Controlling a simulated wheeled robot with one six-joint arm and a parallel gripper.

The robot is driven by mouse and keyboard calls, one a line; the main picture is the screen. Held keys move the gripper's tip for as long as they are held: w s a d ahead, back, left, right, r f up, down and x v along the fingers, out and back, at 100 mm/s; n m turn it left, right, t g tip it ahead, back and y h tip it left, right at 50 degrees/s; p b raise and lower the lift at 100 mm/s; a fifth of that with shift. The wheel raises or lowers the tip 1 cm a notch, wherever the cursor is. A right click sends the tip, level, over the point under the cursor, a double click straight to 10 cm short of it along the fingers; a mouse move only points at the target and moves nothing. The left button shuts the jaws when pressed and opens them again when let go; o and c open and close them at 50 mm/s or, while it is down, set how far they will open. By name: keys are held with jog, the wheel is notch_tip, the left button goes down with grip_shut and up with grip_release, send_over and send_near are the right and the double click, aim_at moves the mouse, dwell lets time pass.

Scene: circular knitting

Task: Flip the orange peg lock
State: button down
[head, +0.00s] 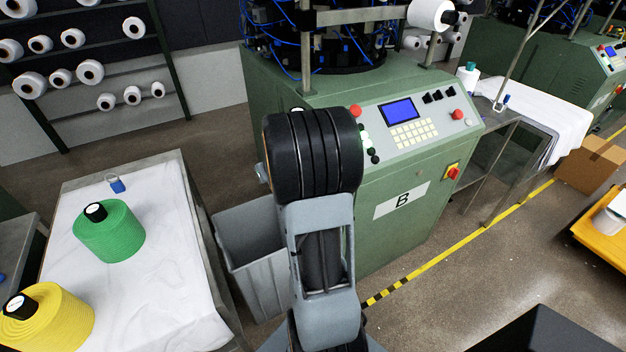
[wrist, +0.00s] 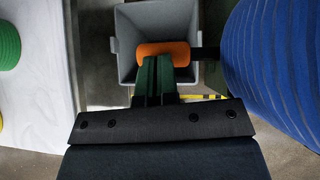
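The orange peg lock (wrist: 178,49) is a rounded orange bar near the top middle of the wrist view. It sits at the end of a short dark peg (wrist: 207,53) that runs right toward a large blue ridged yarn cone (wrist: 275,65). My gripper (wrist: 158,60) has its two dark fingers side by side, almost together. The fingertips overlap the lower left part of the lock in the view; whether they touch it I cannot tell. In the head view my arm hides the gripper, the lock and the blue cone.
A grey bin (head: 245,240) stands below and beyond the lock. A white-covered table (head: 160,220) at left bears a green cone (head: 110,232), a yellow cone (head: 50,318) and a small blue padlock (head: 117,185). The green machine B (head: 420,220) stands behind my arm.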

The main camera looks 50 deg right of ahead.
jog(key=shift+d, duration=0.1)
dwell(0.4)
jog(key=p+v, duration=0.6)
jog(key=v, duration=0.8)
jog(key=shift+r, duration=0.1)
dwell(0.3)
